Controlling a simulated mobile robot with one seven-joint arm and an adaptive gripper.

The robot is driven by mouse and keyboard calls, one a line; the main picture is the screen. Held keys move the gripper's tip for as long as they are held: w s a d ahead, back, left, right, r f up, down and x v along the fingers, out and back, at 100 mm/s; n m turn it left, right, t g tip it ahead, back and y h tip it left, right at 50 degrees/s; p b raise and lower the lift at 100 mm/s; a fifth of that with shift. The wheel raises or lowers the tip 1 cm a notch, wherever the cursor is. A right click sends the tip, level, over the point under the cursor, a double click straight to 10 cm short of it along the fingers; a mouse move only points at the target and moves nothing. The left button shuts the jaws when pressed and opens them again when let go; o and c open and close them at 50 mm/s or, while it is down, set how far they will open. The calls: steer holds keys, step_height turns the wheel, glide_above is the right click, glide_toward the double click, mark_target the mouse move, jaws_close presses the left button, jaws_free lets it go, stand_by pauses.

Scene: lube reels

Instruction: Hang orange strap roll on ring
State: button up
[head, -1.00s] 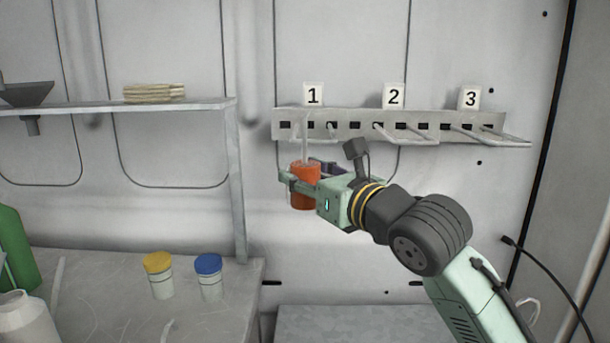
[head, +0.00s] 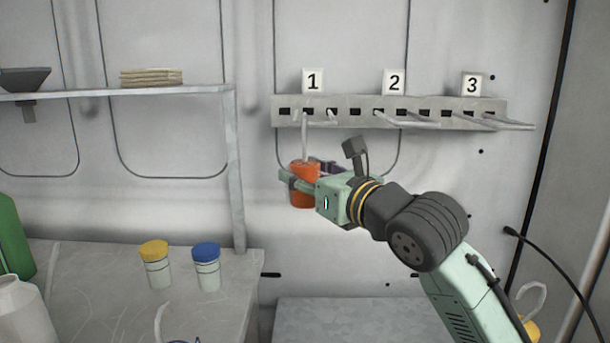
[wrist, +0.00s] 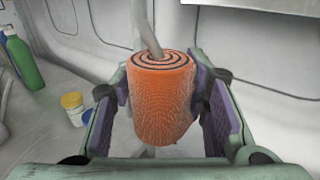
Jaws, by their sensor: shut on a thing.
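The orange strap roll (head: 304,172) is held upright in mid-air, in front of the wall below the label 1. My gripper (head: 303,188) is shut on its sides. The wrist view shows the roll (wrist: 163,100) between the two purple finger pads, its dark spiral top facing up. A grey hook (wrist: 150,30) rises from the roll's centre; in the head view its top overlaps the rack. The rack (head: 342,112) bears several prongs under the labels 1 (head: 313,80), 2 (head: 394,82) and 3 (head: 471,84). I cannot tell whether the hook touches a prong.
A shelf (head: 200,99) is at the left. The bench (head: 100,300) below it bears a yellow-lidded jar (head: 155,263), a blue-lidded jar (head: 206,266) and a white bottle (head: 22,308). Another grey hook over a yellow thing (head: 532,328) shows at the lower right.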

steer(key=o, duration=1.4)
